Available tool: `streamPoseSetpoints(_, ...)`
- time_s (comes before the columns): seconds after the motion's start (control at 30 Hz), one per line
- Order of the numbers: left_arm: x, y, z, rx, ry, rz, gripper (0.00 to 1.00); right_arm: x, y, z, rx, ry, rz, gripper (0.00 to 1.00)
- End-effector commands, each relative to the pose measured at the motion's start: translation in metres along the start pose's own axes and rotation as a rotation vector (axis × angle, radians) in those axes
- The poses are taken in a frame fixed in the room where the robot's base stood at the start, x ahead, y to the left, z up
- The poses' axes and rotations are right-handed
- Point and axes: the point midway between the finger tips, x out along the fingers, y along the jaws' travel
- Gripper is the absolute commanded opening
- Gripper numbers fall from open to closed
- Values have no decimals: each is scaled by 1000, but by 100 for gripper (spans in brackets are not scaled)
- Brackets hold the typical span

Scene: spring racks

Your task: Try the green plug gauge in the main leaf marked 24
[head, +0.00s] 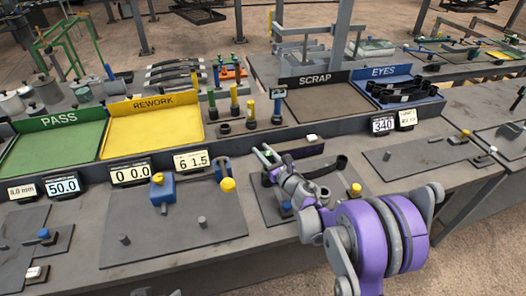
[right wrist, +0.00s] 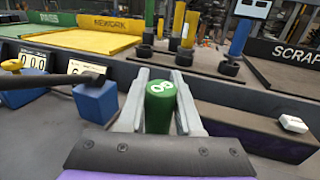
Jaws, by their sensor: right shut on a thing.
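My right gripper (head: 267,157) is shut on the green plug gauge (right wrist: 160,106), which carries white lettering on its end. In the head view the green gauge (head: 259,154) shows small between the fingers, held over the bench near the rack's front edge. A dark leaf with a rolled eye (head: 341,163) lies on the bench plate just right of the gripper, partly hidden by my arm. I cannot read a 24 on any leaf. My left gripper is in neither view.
Upright green, yellow and blue-handled gauges (head: 234,100) stand behind the gripper. PASS (head: 60,145), REWORK (head: 150,125), SCRAP (head: 318,103) and EYES (head: 425,93) trays line the rack. A blue block fixture (head: 162,188) stands left. A white block (right wrist: 293,123) sits on the dark ledge.

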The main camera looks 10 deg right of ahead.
Motion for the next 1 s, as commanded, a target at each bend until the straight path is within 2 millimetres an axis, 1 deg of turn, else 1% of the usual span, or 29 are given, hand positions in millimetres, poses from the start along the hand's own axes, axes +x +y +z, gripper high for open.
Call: streamPoseSetpoints(1.0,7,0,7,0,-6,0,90,0,0,-12,1,0,0,0)
